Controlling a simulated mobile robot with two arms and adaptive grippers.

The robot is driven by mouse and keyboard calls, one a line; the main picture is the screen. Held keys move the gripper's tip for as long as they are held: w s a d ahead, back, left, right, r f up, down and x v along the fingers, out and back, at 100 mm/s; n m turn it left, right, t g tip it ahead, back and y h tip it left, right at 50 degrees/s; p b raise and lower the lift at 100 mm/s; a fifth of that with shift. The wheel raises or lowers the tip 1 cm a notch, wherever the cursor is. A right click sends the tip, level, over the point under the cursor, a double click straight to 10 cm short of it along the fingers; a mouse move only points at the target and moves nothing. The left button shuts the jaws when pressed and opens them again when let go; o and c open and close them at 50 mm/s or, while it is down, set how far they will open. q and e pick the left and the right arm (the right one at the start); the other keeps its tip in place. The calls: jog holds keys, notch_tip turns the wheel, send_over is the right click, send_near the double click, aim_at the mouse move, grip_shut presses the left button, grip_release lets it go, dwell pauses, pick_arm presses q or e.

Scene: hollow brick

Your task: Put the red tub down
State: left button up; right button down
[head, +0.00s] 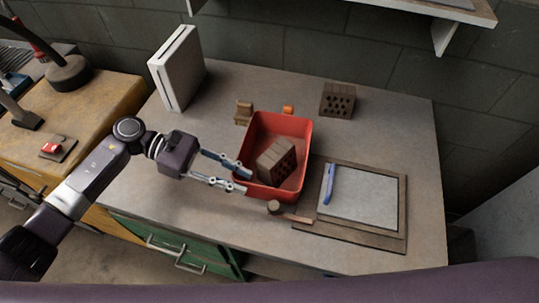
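The red tub (263,123) is an open-topped box at the middle of the grey worktop. It looks upright and appears to rest on the worktop, though its underside is hidden. A brown hollow brick (277,161) lies inside it. My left gripper (247,180) reaches in from the left to the tub's near-left corner. Its two fingers are apart, the upper one overlapping the tub's left wall and the lower one by the corner. Whether they touch the wall is not clear. My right gripper is not in view.
A brown board with a pale slab (358,207) and blue tool (329,184) lies right of the tub. A mallet (274,208) lies in front. Behind are another hollow brick (338,100), a small brown block (243,112) and a white upright case (178,69). Worktop at far right is clear.

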aim_at(259, 203)
pick_arm(q)
jog(key=shift+s+d+f+p, duration=0.3)
jog(key=shift+s+d+p, duration=0.1)
jog(key=shift+s, duration=0.05)
jog(key=p+x, duration=0.2)
jog(key=x, duration=0.1)
jog(key=shift+s+d+f, duration=0.25)
jog(key=shift+d+f, duration=0.15)
jog(key=shift+d, duration=0.15)
jog(key=shift+c, duration=0.5)
jog(key=shift+f, duration=0.1)
jog(key=c, duration=0.5)
grip_shut()
